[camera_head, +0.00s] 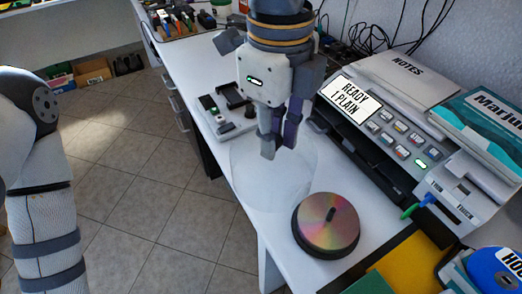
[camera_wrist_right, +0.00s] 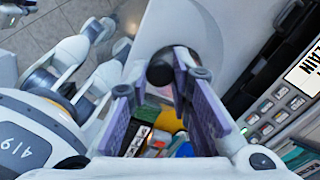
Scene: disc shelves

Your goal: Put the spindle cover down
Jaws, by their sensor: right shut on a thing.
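The spindle cover (camera_head: 262,187) is a clear, see-through dome in the head view. It is at the near end of the white desk and overlaps the desk's left edge. My right gripper (camera_head: 279,145) is above it, shut on its top. The disc spindle (camera_head: 328,224), a stack of shiny discs with a dark centre post, stands uncovered to the right and nearer. I cannot tell whether the cover touches the desk. My left gripper is out of view.
A grey machine (camera_head: 390,135) with buttons and a "READY 1 PLAIN" screen stands on the right. A small device (camera_head: 222,118) sits behind the cover. Green and yellow items (camera_head: 405,262) lie at the lower right. Bare desk (camera_head: 268,228) shows beside the spindle.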

